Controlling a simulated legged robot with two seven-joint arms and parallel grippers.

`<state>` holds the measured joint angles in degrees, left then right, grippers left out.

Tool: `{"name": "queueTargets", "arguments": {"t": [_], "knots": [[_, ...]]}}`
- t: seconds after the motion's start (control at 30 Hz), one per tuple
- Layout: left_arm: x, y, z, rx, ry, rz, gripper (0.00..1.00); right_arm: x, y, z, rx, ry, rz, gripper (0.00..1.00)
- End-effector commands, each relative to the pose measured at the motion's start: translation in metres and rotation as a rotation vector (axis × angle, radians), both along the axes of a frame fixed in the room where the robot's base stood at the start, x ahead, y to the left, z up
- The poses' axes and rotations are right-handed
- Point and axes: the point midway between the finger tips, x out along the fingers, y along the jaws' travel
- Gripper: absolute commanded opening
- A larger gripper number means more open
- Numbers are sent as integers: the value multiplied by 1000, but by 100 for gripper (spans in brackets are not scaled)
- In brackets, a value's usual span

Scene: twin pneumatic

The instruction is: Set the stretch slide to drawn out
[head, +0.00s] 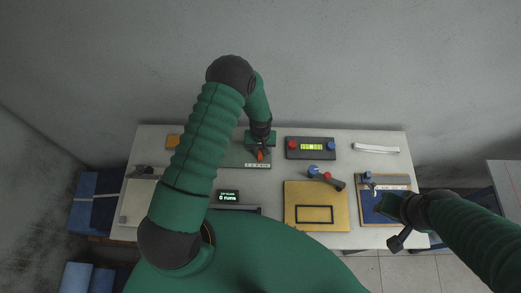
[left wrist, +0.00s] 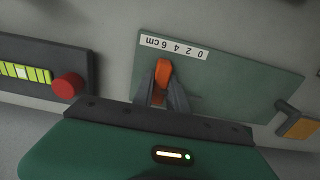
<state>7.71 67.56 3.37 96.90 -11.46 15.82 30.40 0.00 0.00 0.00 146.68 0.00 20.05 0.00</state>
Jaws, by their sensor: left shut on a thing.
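The stretch slide is a grey-green plate (left wrist: 235,75) with a white cm scale (left wrist: 174,46) along one edge. It also shows in the head view (head: 232,157), partly behind my left arm. Its orange handle (left wrist: 164,72) stands beside the scale, close to the scale's left part in the left wrist view. My left gripper (left wrist: 163,92) is shut on this orange handle, which also shows in the head view (head: 260,155). My right gripper (head: 398,222) is over the blue panel at the right of the table, away from the slide. Its jaws are unclear.
A dark box with a lit green bar (head: 311,147) and red and blue knobs stands right of the slide. A yellow panel (head: 298,190), a blue panel (head: 375,212), a white bar (head: 376,149) and a small display (head: 228,197) share the white table.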

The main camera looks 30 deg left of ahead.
Motion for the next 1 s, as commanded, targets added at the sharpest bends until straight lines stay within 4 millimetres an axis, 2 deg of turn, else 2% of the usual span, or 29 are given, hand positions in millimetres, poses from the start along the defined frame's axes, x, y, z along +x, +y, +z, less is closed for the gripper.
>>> {"name": "queueTargets", "arguments": {"t": [0.13, 0.3, 0.4, 0.73, 0.77, 0.8, 0.9, 1.0], "knots": [[2, -4, -3, 0, -1, -2, 0, 0, 0, -5, 0, 0, 0, 36], [16, -32, -7, 1, -3, -4, 0, 0, 0, -27, 0, 0, 0, 36], [22, -44, -5, 1, -2, -3, 0, 0, 0, -34, 0, 0, 0, 36], [23, -49, -1, 0, 1, -1, 0, 0, 0, -32, 0, 0, 0, 36], [23, -49, -1, 0, 1, -1, 21, 0, 0, -32, 0, 0, 0, 36], [23, -49, -1, 0, 1, -1, 26, 0, 0, -32, 0, 0, 0, 36], [23, -49, 0, 0, 1, 0, 39, 0, 0, -32, 0, 0, 0, 36], [23, -49, 0, 0, 0, 0, 40, 0, 0, -32, 0, 0, 0, 36]]}}
